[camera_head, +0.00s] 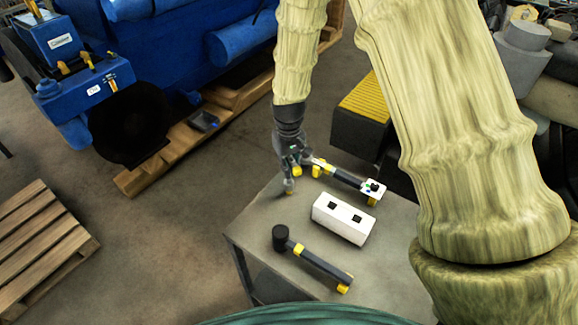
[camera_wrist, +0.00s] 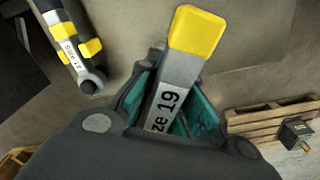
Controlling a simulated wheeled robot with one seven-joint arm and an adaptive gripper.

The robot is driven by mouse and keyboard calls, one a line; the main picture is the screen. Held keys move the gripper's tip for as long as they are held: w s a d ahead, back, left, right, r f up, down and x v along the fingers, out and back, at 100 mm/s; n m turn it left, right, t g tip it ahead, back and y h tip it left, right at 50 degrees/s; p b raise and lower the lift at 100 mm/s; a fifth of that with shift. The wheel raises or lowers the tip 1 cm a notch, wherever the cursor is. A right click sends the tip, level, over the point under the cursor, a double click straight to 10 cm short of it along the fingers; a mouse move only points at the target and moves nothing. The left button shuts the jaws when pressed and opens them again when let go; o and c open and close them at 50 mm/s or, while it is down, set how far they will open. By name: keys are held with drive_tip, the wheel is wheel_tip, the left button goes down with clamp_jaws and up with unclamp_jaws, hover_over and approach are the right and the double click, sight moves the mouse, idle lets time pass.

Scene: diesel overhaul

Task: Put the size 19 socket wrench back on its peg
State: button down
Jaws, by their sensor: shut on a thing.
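In the wrist view, the size 19 socket wrench (camera_wrist: 168,100) is a grey bar with a yellow end and a white label reading "ze 19". It lies between the fingers of my gripper (camera_wrist: 165,110), which is shut on it. In the head view my gripper (camera_head: 290,172) points down at the far left corner of the grey table (camera_head: 225,262); the held wrench is mostly hidden there. The size 17 wrench (camera_wrist: 70,48) lies apart at upper left in the wrist view. I cannot clearly make out the peg of the size 19 wrench.
On the table are a white block (camera_head: 343,218) with two black squares, a black-headed tool (camera_head: 312,262) with yellow parts, and a black-handled tool (camera_head: 345,178) with a white piece at its right end. A blue engine (camera_head: 180,50) and a wooden pallet (camera_head: 40,240) stand left.

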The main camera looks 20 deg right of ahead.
drive_tip(key=shift+f, duration=0.15)
drive_tip(key=shift+f+b, duration=0.35)
drive_tip(key=shift+f, duration=0.3)
drive_tip(key=shift+f, duration=0.1)
drive_tip(key=shift+f, duration=0.15)
drive_tip(key=c, duration=1.5)
unclamp_jaws()
drive_tip(key=shift+o, duration=0.3)
drive_tip(key=o, duration=0.5)
